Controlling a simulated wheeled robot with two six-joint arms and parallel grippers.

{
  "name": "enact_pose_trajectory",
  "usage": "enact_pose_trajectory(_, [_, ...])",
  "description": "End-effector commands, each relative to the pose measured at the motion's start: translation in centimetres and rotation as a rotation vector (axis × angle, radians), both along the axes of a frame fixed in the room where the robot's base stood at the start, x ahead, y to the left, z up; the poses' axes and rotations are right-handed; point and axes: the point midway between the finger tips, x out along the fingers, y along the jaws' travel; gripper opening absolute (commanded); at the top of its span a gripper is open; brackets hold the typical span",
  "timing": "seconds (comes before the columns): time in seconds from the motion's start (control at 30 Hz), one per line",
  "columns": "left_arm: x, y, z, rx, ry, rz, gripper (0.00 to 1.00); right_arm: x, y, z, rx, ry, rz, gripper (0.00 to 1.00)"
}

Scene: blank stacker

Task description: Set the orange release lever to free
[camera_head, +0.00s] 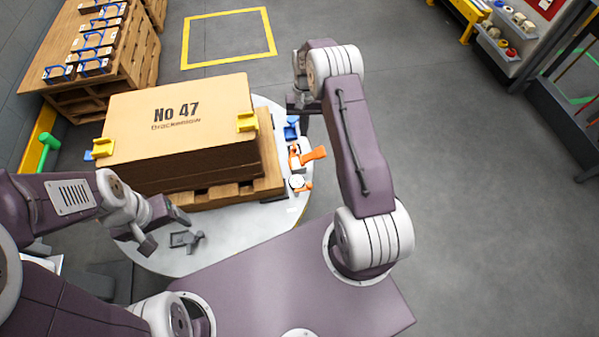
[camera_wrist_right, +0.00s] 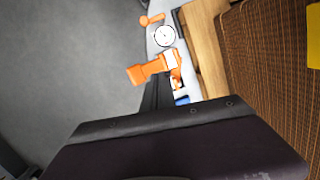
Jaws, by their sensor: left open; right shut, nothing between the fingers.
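An orange lever (camera_head: 314,155) sits on the right side of the round white table, beside the pallet, its wide handle end pointing right and outward. In the right wrist view the same orange lever (camera_wrist_right: 148,70) lies just beyond my fingers. My right gripper (camera_wrist_right: 158,90) is shut and empty, its dark fingers close to the lever; I cannot tell whether they touch it. In the head view the right gripper (camera_head: 300,106) is small and partly hidden by its arm. My left gripper (camera_head: 166,232) is open and empty over the table's front left.
A white round dial (camera_head: 297,182) with a smaller orange part stands near the lever. A blue part (camera_head: 291,130) is behind it. A large stack marked No 47 (camera_head: 178,122) on a wooden pallet (camera_head: 232,192) fills the table's middle. Floor at the right is clear.

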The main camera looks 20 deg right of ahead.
Motion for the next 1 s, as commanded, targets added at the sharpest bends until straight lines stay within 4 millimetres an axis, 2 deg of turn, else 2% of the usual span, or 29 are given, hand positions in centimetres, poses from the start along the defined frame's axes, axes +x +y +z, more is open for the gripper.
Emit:
enact_pose_trajectory(0.03, [0.0,0.0,-0.9,0.000,0.000,0.000,0.76,-0.7,-0.4,-2.4,0.006,0.025,-0.012,0.00])
enact_pose_trajectory(0.1, [0.0,0.0,-1.3,0.000,0.000,0.000,0.76,-1.8,-0.6,-4.2,0.014,0.058,-0.024,0.00])
enact_pose_trajectory(0.2, [0.0,0.0,-1.8,0.000,-0.001,0.000,0.76,-2.8,-1.0,-5.9,0.021,0.087,-0.037,0.00])
enact_pose_trajectory(0.57, [0.0,0.0,-1.8,0.000,-0.001,0.000,0.76,-3.0,-1.2,-6.1,0.022,0.090,-0.045,0.00])
enact_pose_trajectory(0.67, [0.0,0.0,-2.0,0.000,-0.001,0.000,0.76,-3.2,-1.2,-6.8,0.023,0.091,-0.044,0.00])
enact_pose_trajectory(0.77, [0.0,0.0,-2.2,0.000,0.000,0.000,0.76,-3.6,-1.0,-8.3,0.022,0.092,-0.044,0.00])
enact_pose_trajectory(1.0, [0.0,0.0,-2.8,0.000,0.000,0.000,0.76,-4.8,-0.4,-13.5,0.023,0.093,-0.044,0.00])
